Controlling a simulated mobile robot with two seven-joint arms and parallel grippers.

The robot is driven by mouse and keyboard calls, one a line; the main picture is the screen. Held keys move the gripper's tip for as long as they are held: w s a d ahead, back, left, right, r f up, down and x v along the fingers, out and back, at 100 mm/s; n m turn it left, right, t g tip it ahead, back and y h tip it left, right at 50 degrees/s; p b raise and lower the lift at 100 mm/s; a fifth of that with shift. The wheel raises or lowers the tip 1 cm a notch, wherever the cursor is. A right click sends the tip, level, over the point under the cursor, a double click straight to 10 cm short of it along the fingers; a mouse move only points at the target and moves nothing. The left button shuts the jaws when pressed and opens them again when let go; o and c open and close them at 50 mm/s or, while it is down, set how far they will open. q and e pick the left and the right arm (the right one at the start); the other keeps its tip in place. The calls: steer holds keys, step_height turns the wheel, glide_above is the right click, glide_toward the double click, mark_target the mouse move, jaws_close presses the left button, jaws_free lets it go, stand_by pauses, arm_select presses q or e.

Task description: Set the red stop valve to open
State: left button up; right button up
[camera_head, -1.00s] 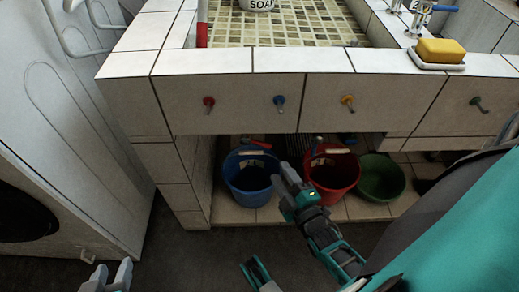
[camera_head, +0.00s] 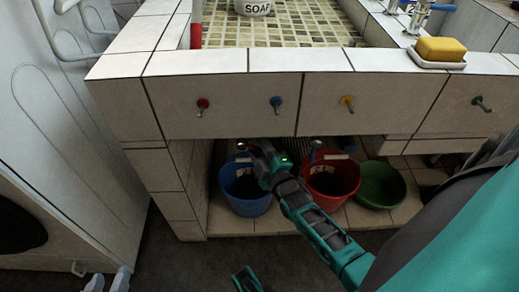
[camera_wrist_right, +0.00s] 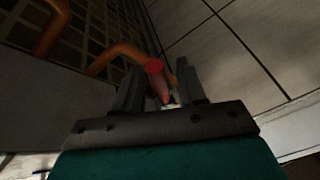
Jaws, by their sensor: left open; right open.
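The red stop valve's handle (camera_wrist_right: 156,68) shows in the right wrist view, lying between the two fingers of my right gripper (camera_wrist_right: 161,80). The fingers stand apart on either side of it; I cannot tell whether either one touches it. In the head view my right gripper (camera_head: 256,151) reaches under the counter, above the blue bucket, and hides the valve there. My left gripper (camera_head: 107,281) is low at the bottom left edge, open, empty and far from the valve.
An orange-brown pipe (camera_wrist_right: 122,53) runs close by the right gripper. A blue bucket (camera_head: 240,195), a red bucket (camera_head: 329,185) and a green basin (camera_head: 381,187) stand below. Red (camera_head: 203,103), blue (camera_head: 276,102) and yellow (camera_head: 347,101) knobs stick out of the tiled front.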

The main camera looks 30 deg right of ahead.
steer(key=shift+c, duration=0.3)
jaws_close()
